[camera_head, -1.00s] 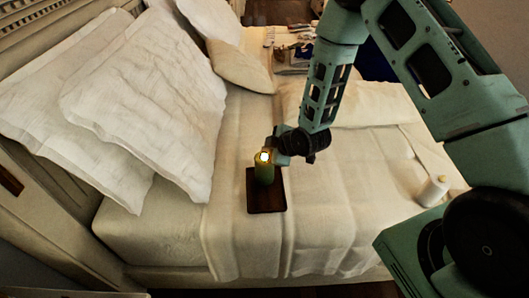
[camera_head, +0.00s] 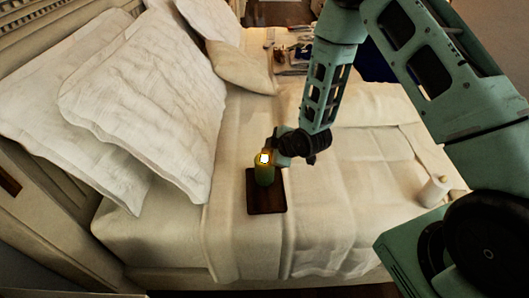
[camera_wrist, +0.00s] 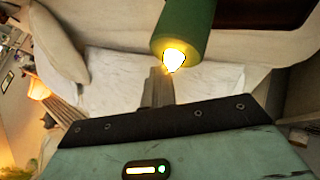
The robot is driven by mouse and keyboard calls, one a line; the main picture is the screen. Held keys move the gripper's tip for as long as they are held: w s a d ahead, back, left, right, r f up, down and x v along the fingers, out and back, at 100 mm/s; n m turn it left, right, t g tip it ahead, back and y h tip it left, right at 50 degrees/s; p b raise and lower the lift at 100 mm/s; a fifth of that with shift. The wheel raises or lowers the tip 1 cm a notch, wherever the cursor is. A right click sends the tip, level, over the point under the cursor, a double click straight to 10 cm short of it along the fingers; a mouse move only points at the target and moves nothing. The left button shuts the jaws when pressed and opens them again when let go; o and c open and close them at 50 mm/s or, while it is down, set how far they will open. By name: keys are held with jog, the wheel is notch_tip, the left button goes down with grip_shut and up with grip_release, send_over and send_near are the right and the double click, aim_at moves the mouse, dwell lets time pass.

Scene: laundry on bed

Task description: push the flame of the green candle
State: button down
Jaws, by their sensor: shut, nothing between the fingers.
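The green candle (camera_head: 264,176) stands upright on a dark brown tray (camera_head: 266,207) on the bed. Its bright yellow-white flame (camera_head: 264,159) is lit at the top. In the wrist view the green candle (camera_wrist: 187,24) enters from the top and its glowing flame (camera_wrist: 173,61) points down in the picture. My gripper (camera_head: 271,147) is at flame height, just behind and right of the candle top in the head view. In the wrist view my gripper's fingers (camera_wrist: 160,84) are shut, empty and very close to the flame. I cannot tell whether they touch it.
Large white pillows (camera_head: 140,100) lie to the left and a smaller cushion (camera_head: 241,67) behind. A white bottle-like object (camera_head: 434,190) stands on the bed at right. Several items lie at the back (camera_head: 292,55). The bed in front of the tray is clear.

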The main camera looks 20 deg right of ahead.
aim_at(266, 157)
jog(key=shift+r+p, duration=1.75)
jog(key=shift+r, duration=1.3)
jog(key=shift+a+r, duration=0.2)
jog(key=shift+r, duration=0.1)
jog(key=s+a+r+m+g, duration=0.35)
jog(key=s+a+r, duration=0.45)
jog(key=s+r, duration=0.35)
jog(key=s+r+g+h, duration=0.1)
jog(key=s+r, duration=0.2)
jog(key=s, duration=0.4)
jog(key=s+r+m+g+h, duration=0.1)
jog(key=s+r+g, duration=0.1)
jog(key=s, duration=0.5)
jog(key=s+d+r+m+g+h, duration=0.1)
jog(key=s+r+g, duration=0.1)
jog(key=s+r, duration=0.2)
jog(key=s, duration=0.2)
jog(key=shift+s+r, duration=0.3)
jog(key=shift+s, duration=0.1)
